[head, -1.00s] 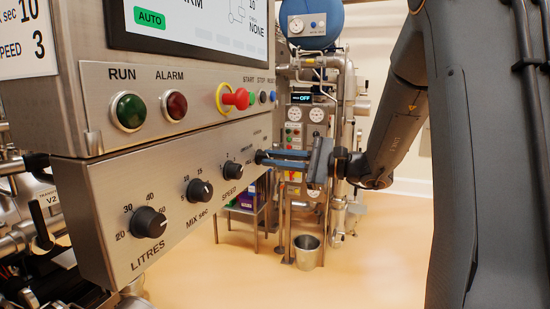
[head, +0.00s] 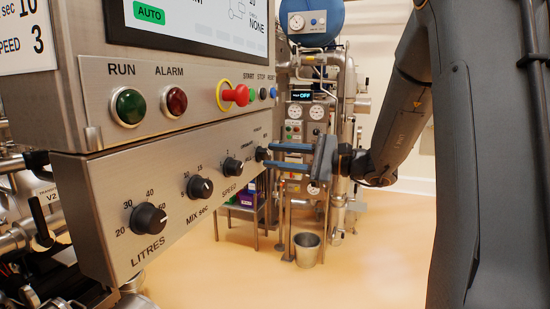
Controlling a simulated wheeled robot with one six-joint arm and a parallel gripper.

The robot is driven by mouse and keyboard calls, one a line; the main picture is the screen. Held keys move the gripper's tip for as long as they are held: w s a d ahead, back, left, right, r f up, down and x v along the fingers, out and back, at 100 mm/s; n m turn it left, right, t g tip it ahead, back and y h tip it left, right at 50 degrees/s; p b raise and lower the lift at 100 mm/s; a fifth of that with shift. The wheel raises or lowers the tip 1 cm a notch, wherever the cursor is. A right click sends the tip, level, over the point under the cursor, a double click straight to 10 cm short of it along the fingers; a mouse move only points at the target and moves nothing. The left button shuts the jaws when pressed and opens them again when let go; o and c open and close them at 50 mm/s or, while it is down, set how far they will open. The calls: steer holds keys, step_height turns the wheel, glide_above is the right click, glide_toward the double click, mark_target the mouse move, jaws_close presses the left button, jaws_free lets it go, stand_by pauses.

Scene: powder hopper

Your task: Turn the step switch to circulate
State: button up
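The step switch, a small dark knob (head: 262,154), is at the far right end of the lower panel. It is seen at a steep angle, so its pointer direction and small labels cannot be read. My gripper (head: 273,157) has two blue fingers pointing left at the knob, one above the other with a clear gap between them. It is open and empty. The fingertips are just right of the knob, and appear slightly apart from it.
On the same panel are the LITRES knob (head: 148,219), MIX sec knob (head: 200,187) and SPEED knob (head: 232,166). Above are the green RUN lamp (head: 128,106), red ALARM lamp (head: 174,101) and red emergency stop (head: 236,95). A steel bucket (head: 307,250) stands on open floor.

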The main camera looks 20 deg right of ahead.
steer(key=b+v, duration=0.2)
steer(key=v, duration=0.5)
stand_by(0.3)
steer(key=s+a+f+n+g+h, duration=0.3)
steer(key=s+a+f+g, duration=0.25)
steer(key=f, duration=0.35)
steer(key=s+a+f+n+g+h, duration=0.2)
steer(key=s+a+f+g, duration=0.2)
steer(key=s+a+f, duration=0.45)
steer(key=s+d+f+n+h, duration=0.6)
steer(key=f+n+h, duration=0.3)
steer(key=f+n, duration=0.2)
steer(key=shift+d+f+h, duration=0.2)
steer(key=shift+d+h, duration=0.1)
steer(key=shift+d, duration=0.25)
steer(key=shift+s, duration=0.1)
